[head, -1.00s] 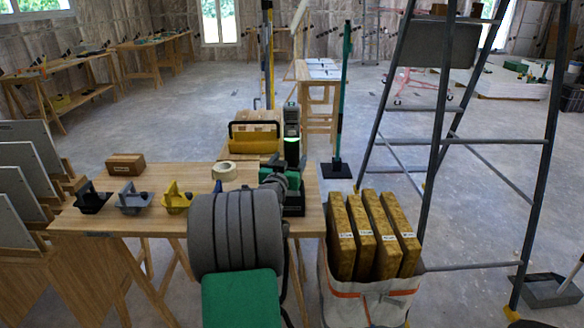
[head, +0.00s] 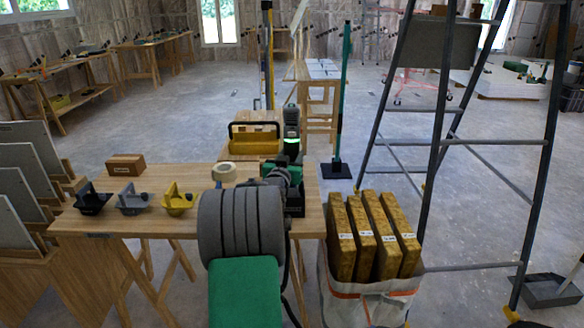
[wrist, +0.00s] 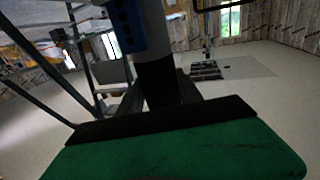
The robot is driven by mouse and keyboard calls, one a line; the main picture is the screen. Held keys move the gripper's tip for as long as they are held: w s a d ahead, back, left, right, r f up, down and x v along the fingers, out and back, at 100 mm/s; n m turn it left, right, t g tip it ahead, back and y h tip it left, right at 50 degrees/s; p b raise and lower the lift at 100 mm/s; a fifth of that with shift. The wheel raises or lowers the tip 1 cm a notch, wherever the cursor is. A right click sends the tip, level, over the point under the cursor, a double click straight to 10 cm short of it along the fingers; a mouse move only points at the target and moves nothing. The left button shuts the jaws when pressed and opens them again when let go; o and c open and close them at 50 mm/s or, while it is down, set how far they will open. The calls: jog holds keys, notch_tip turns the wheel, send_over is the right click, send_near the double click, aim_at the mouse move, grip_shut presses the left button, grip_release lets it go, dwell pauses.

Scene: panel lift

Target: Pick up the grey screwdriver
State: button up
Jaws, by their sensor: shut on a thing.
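My gripper (wrist: 160,80) shows in the wrist view as dark parts beyond my green wrist housing. I cannot clearly make out a grey screwdriver in either view.
Black (head: 92,199), grey (head: 131,201) and yellow (head: 177,201) holders, a brown block (head: 126,164) and a tape roll (head: 223,173) are on the bench. A yellow toolbox (head: 255,139) stands behind. A bag (head: 370,292) with yellow packs and a ladder (head: 437,130) stand right.

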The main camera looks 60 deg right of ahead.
aim_at(289, 131)
grip_shut()
jog(key=shift+w+r, duration=0.1)
jog(key=shift+r, duration=0.2)
jog(key=shift+r, duration=0.1)
jog(key=shift+r, duration=0.25)
notch_tip(289, 131, up, 3)
jog(key=shift+a+r, duration=0.1)
jog(key=shift+a, duration=0.05)
jog(key=a+r, duration=0.2)
jog(key=s+a+r, duration=0.1)
jog(key=a+r, duration=0.1)
jog(key=r, duration=0.1)
jog(key=shift+a, duration=0.1)
jog(key=s+a+r, duration=0.2)
jog(key=a+r, duration=0.2)
jog(key=a, duration=0.5)
jog(key=shift+a, duration=0.1)
